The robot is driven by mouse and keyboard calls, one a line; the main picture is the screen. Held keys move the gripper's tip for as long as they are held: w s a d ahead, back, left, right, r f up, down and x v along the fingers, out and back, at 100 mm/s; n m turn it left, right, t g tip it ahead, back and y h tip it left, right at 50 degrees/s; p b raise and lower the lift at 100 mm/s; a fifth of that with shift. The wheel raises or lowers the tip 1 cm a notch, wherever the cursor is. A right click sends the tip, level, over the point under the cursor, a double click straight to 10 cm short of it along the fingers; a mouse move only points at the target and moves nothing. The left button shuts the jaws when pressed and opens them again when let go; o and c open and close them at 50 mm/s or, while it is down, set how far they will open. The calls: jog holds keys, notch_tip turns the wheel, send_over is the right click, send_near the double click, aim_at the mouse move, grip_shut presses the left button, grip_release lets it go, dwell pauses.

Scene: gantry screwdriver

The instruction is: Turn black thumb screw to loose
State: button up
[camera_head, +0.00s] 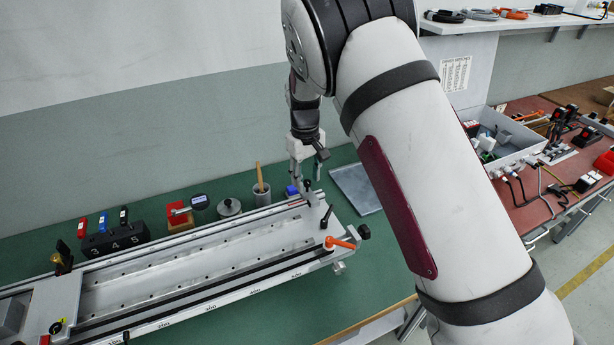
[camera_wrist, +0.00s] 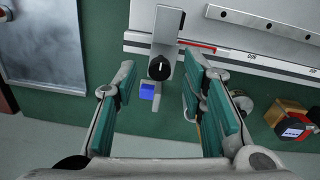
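The black thumb screw (camera_wrist: 158,68) is a round knob with a pale line across its face. It is mounted on a grey bracket (camera_wrist: 166,25) at the rail's end. In the wrist view it lies between the green-padded fingers of my open gripper (camera_wrist: 160,73), apart from both. In the head view my gripper (camera_head: 302,172) hangs over the back right corner of the long gantry rail (camera_head: 200,262). There the thumb screw is small and partly covered by the gripper, so its details are unclear.
A blue block (camera_wrist: 147,90) shows close by the thumb screw. A grey tray (camera_head: 352,188) lies right of the gripper. A black lever (camera_head: 326,216), an orange lever (camera_head: 340,243) and another black knob (camera_head: 364,231) are on the rail's end.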

jog(key=shift+f, duration=0.1)
grip_shut()
